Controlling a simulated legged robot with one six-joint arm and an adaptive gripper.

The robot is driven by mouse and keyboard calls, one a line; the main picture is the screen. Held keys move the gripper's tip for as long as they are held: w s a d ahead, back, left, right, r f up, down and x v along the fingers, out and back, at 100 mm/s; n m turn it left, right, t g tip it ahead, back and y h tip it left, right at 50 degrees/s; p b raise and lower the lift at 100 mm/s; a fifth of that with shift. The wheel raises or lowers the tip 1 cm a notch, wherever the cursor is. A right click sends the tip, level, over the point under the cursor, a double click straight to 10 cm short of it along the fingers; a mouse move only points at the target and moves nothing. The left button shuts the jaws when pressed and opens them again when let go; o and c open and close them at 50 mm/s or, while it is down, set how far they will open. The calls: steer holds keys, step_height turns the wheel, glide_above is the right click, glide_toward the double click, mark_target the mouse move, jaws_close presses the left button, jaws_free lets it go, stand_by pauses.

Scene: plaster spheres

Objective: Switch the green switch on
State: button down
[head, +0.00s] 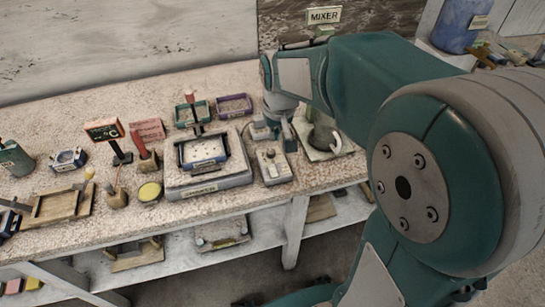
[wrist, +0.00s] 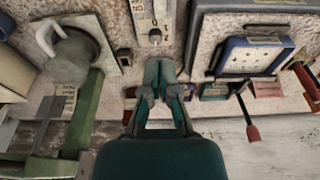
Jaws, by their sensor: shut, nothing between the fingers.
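My gripper (wrist: 160,72) is shut and empty in the wrist view, its teal fingertips together just short of a small pale control box (wrist: 153,18). That box has a round knob-like part and a dark-lettered label; its far end is cut off. In the head view the same box (head: 273,166) lies on the bench between the tray machine and the mixer, and my arm comes down just behind it. No clearly green switch can be made out; a small dark switch-like piece (wrist: 125,57) sits beside my gripper.
The tray machine (head: 208,188) with a blue-rimmed tray stands left of the box in the head view. The mixer base (head: 318,153) with its pot is close on the right. Small bins (head: 234,106) stand behind. Bench space is tight around my gripper.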

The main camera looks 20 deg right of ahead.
mark_target(273, 171)
steer(key=w+f, duration=0.1)
steer(key=f, duration=0.8)
steer(key=w+f, duration=0.1)
steer(key=f, duration=0.3)
steer(key=shift+w+f, duration=0.35)
steer(key=shift+f, duration=0.05)
steer(key=shift+w+f+g, duration=0.1)
steer(key=shift+f+g, duration=0.1)
steer(key=shift+g, duration=0.1)
steer(key=shift+s, duration=0.2)
steer(key=shift+s+r, duration=0.1)
steer(key=shift+s, duration=0.6)
steer(key=shift+w+r, duration=0.1)
steer(key=shift+r, duration=0.05)
